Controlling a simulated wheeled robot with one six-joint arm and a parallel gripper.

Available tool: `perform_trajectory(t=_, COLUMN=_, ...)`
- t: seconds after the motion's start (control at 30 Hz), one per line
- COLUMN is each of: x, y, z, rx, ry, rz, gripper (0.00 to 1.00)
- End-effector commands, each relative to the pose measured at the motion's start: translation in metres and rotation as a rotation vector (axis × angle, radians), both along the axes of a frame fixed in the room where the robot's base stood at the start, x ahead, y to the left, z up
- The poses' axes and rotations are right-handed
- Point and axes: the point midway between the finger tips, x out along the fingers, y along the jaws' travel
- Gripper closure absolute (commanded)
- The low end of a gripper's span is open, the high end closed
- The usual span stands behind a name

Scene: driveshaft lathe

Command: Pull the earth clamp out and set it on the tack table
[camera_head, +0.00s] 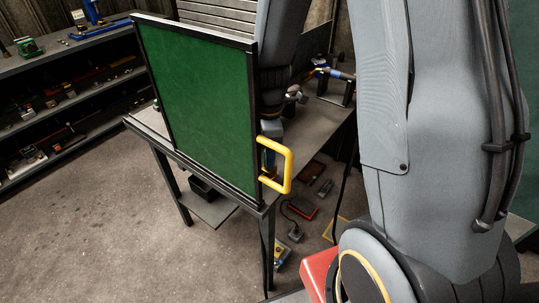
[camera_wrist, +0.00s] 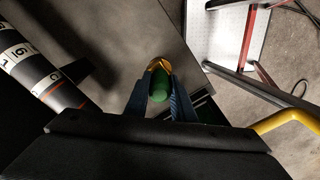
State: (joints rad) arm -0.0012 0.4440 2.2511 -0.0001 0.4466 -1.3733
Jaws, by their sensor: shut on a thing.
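In the wrist view, my gripper (camera_wrist: 160,88) is shut on a green-ended piece with a brass-coloured part (camera_wrist: 159,83), which I take to be the earth clamp. The blue fingers lie on either side of it, above a grey surface. Whether it touches that surface or is still attached there is unclear. In the head view, my gripper (camera_head: 268,160) is partly hidden at the right edge of a green screen. The grey-topped table (camera_head: 325,112), probably the tack table, is behind the screen; much of its top is hidden.
The green screen (camera_head: 195,95) with a yellow handle (camera_head: 289,165) stands close to my gripper. The handle also shows in the wrist view (camera_wrist: 278,122). A marked cylinder (camera_wrist: 35,70) lies close by at left. Dark shelves (camera_head: 70,95) stand at left; open floor (camera_head: 110,225) lies in front.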

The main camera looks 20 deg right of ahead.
Motion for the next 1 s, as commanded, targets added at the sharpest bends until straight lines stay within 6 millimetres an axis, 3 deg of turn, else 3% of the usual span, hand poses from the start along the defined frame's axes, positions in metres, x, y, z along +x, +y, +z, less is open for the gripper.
perform_trajectory(t=1.0, x=0.0003, y=-0.0002, z=0.0078, rx=0.000, ry=-0.001, rz=0.000, gripper=1.00)
